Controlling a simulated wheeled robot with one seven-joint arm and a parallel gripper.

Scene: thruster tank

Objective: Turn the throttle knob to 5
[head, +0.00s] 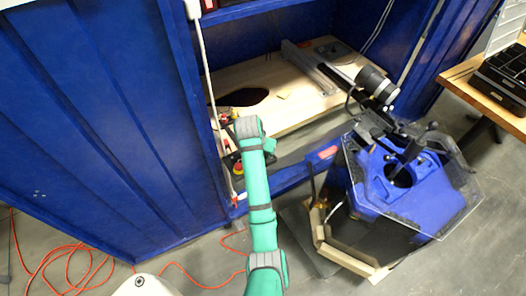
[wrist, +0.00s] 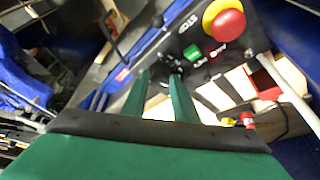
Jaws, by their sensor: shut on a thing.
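The black control panel (wrist: 215,72) fills the upper middle of the wrist view. It bears a large red stop button (wrist: 229,25) on a yellow collar, a green display or switch (wrist: 192,53) and small red and white markings. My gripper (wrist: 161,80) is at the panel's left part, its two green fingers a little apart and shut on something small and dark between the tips. This fits the throttle knob, but its pointer and numbers cannot be read. In the head view, my green arm reaches to the bench opening and hides most of the gripper and panel.
A wooden bench top (head: 283,95) lies inside the blue tank frame (head: 110,120). A white post (head: 207,80) stands close left of my arm. A blue thruster unit (head: 400,195) with clear plates stands at the right. Orange cable (head: 75,255) lies on the floor.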

